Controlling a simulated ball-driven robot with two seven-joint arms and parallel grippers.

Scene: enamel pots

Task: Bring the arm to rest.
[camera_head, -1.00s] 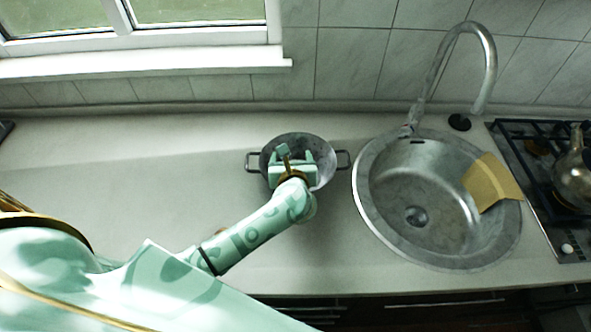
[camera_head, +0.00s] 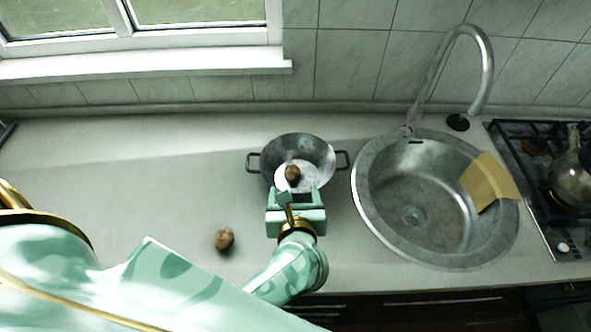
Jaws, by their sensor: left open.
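My left arm reaches in from the left, and its left gripper (camera_head: 297,192) is open at the near side of the pot. The pot (camera_head: 316,146) is grey with two side handles and stands on the counter. A brown round thing (camera_head: 292,173), like a potato or nut, lies inside it, just past the fingertips. I see nothing between the fingers. A second brown round thing (camera_head: 224,239) lies on the counter left of the gripper. My right gripper is not in view.
A round steel sink (camera_head: 365,215) with a tap (camera_head: 487,66) is right of the pot. A tan cloth or sponge (camera_head: 489,183) hangs over its right rim. A stove with a kettle (camera_head: 572,175) is at the far right. The counter (camera_head: 120,180) left of the pot is mostly clear.

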